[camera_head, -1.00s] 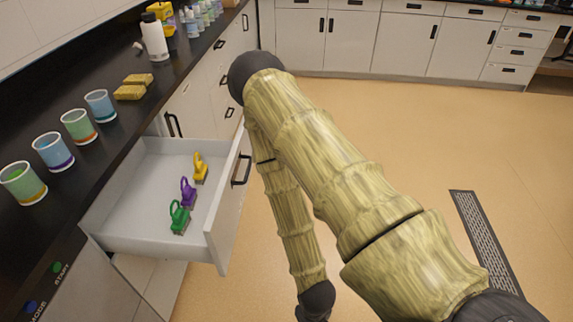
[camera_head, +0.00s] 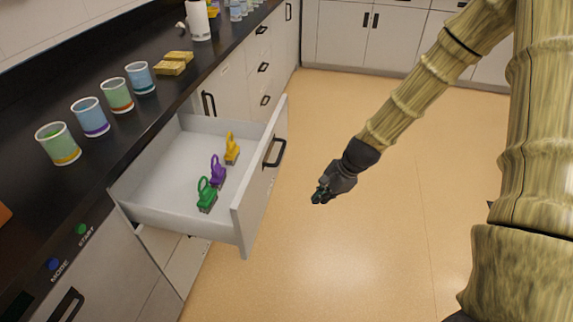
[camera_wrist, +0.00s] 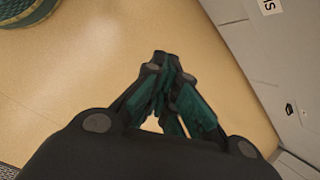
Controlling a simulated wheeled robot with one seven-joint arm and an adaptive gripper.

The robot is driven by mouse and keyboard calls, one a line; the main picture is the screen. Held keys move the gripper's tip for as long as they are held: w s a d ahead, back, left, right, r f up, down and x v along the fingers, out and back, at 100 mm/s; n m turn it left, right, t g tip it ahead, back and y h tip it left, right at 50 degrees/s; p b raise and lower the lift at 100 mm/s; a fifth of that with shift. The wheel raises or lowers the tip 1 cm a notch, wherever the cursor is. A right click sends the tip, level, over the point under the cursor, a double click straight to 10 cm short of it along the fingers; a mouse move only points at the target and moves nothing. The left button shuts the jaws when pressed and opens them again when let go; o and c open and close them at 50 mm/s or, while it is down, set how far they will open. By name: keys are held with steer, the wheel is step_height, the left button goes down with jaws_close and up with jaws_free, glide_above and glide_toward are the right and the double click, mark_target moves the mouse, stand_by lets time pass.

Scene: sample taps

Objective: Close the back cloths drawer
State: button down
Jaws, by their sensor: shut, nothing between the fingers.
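An open drawer (camera_head: 262,190) sticks out from the counter front at the left in the head view. It has white walls and a dark bar handle (camera_head: 274,152) on its front. Inside lie a green item (camera_head: 206,196), a purple item (camera_head: 218,172) and a yellow item (camera_head: 232,149); no cloths show in it. My gripper (camera_head: 322,197) is shut and empty, over the floor to the right of the drawer front and apart from it. In the wrist view my gripper's fingers (camera_wrist: 162,62) meet at their tips. Any label on the drawer front is not readable in the head view.
The dark countertop (camera_head: 160,110) holds several coloured cups (camera_head: 90,117), yellow sponges (camera_head: 174,66) and a white bottle (camera_head: 199,20). Closed drawers (camera_head: 262,60) lie beyond the open one. Cabinets (camera_head: 345,35) line the far wall. Tan floor (camera_head: 370,260) is free right of the drawer.

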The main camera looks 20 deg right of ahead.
steer(key=w+d+r+m+t+y+b, duration=0.3)
steer(key=w+r+m, duration=0.35)
steer(key=r, duration=0.65)
steer(key=a+r+x, duration=0.2)
steer(key=x, duration=1.1)
steer(key=shift+w+a+n+g+y, duration=0.15)
steer(key=shift+w+n+g+y, duration=0.15)
steer(key=shift+w+n+g, duration=0.1)
steer(key=shift+f, duration=0.1)
